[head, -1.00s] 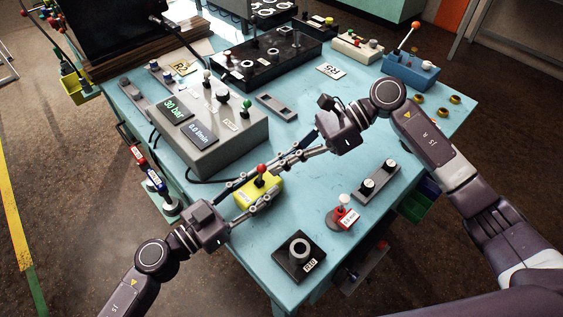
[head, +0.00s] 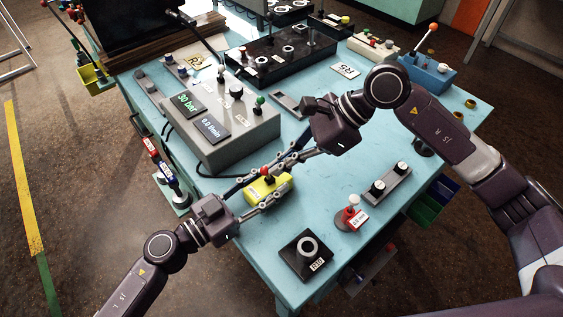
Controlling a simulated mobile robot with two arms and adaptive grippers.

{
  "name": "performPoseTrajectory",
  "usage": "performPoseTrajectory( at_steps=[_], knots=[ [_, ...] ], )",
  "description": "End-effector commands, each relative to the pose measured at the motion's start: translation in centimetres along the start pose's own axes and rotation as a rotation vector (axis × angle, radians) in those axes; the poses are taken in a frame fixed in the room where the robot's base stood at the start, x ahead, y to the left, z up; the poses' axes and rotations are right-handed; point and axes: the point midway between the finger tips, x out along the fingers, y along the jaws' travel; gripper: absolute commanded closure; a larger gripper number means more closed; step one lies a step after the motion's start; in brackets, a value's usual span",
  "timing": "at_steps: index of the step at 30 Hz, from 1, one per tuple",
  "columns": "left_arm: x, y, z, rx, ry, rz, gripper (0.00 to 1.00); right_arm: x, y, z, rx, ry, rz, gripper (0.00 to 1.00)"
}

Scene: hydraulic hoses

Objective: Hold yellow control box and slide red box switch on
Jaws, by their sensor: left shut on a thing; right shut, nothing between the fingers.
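The yellow control box (head: 257,192) sits near the left edge of the blue table, with a red-knobbed lever (head: 264,171) on top. My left gripper (head: 266,189) is shut on this box, a finger along each side. My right gripper (head: 272,170) is shut and empty, its fingertips beside the red knob; I cannot tell whether they touch it. The fingers hide part of the lever.
A grey box with displays (head: 232,133) stands just behind the yellow box. A black ring block (head: 306,254) and a grey two-knob bar (head: 385,184) are at the front. A black panel (head: 277,56) and a blue lever box (head: 426,75) stand farther back. Bare table lies around the red device.

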Motion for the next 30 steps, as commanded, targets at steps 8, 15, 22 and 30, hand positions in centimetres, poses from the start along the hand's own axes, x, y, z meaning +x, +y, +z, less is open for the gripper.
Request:
performPoseTrajectory(
  at_steps=[8,15,22,30],
  knots=[
    [0.0,0.0,0.0,0.0,0.001,0.0,0.88,-0.6,0.0,0.5,0.0,-0.001,0.001,1.0],
    [0.0,0.0,0.0,0.0,0.001,-0.001,0.88,-1.2,-0.1,1.1,0.0,0.0,0.0,1.0],
    [0.0,0.0,0.0,0.0,0.001,-0.001,0.88,-1.2,-0.1,1.1,0.0,-0.001,0.001,1.0],
    [0.0,0.0,0.0,0.0,0.0,-0.001,0.88,-2.9,-0.1,-0.8,0.005,0.002,-0.002,1.0]
  ],
)
